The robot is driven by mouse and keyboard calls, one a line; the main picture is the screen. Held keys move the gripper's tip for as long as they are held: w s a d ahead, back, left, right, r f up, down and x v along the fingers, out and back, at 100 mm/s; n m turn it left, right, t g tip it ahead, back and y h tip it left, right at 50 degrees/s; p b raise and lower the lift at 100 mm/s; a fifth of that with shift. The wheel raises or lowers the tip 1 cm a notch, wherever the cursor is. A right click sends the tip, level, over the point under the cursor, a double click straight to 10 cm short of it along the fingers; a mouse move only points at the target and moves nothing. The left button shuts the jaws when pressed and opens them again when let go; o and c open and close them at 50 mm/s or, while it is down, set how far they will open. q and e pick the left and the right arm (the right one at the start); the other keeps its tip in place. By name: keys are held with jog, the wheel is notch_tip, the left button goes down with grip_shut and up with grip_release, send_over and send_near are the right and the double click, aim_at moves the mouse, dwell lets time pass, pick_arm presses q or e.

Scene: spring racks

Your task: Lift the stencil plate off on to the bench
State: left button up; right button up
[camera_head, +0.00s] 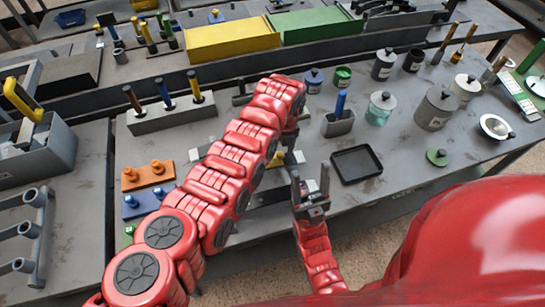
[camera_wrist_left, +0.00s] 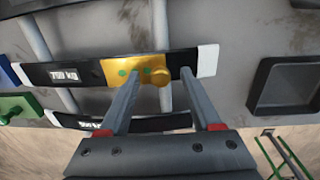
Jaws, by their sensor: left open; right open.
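The stencil plate, a small yellow plate (camera_wrist_left: 118,71) with green spots and a round yellow knob (camera_wrist_left: 159,76), lies across a black bar (camera_wrist_left: 65,74) with white ends marked "750 kg". In the head view only a bit of yellow (camera_head: 290,158) shows beyond my left arm. My left gripper (camera_wrist_left: 158,78) is open, its fingers on either side of the knob; I cannot tell whether they touch it. In the head view my arm hides most of it. My right gripper (camera_head: 311,183) is open and empty, near the bench's front edge.
A second black bar (camera_wrist_left: 160,122) lies nearer, partly behind my fingers. An empty black tray (camera_head: 357,165) sits to the right. Orange (camera_head: 147,176) and blue (camera_head: 140,204) knobbed blocks are left. A grey pen holder (camera_head: 338,123) and several jars stand behind the tray.

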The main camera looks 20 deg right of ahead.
aim_at(281, 153)
pick_arm(q)
grip_shut()
jog(key=shift+r, duration=0.15)
jog(key=shift+d+r, duration=0.1)
jog(key=shift+r, duration=0.15)
notch_tip(281, 153, up, 9)
jog(key=b, duration=0.4)
jog(key=shift+r, duration=0.2)
